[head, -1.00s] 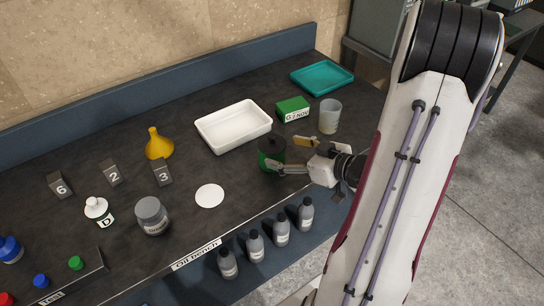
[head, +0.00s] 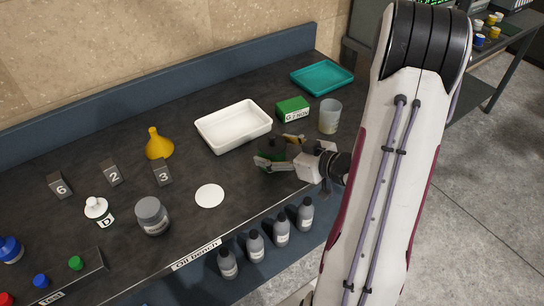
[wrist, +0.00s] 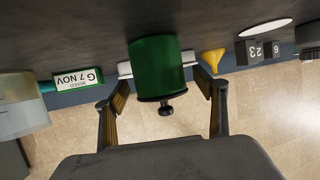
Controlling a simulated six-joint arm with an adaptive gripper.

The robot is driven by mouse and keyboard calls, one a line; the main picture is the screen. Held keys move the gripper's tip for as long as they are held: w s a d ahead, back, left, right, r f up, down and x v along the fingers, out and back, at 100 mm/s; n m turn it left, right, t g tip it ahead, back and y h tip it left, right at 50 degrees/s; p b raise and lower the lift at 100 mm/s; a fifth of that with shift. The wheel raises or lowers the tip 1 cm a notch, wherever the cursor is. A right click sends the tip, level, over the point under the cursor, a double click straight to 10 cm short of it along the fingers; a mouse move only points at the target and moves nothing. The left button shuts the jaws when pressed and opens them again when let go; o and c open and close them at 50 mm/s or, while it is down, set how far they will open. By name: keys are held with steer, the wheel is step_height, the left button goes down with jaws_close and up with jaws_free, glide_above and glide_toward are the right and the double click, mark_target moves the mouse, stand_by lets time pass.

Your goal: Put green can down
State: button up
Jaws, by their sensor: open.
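The green can (head: 272,152), with a dark lid, stands on the dark bench right of centre in the head view, partly hidden by my gripper. My gripper (head: 280,151) is open, with one finger on the near side of the can and the other toward its far side. In the wrist view, which appears upside down, the green can (wrist: 156,62) shows with its dark knob. The spread fingers of my gripper (wrist: 162,88) lie to either side of it, and I cannot tell whether either touches it.
A white tray (head: 234,127), a green box (head: 292,108) and a translucent beaker (head: 330,115) stand behind the can. A round white disc (head: 209,196) lies to its left on clear bench. Grey bottles (head: 281,233) line the bench front.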

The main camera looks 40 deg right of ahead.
steer(key=shift+x, duration=1.1)
steer(key=shift+c, duration=0.4)
steer(key=shift+r, duration=0.1)
steer(key=c, duration=1.4)
steer(key=shift+r, duration=0.15)
steer(key=shift+c, duration=0.2)
steer(key=shift+r, duration=4.85)
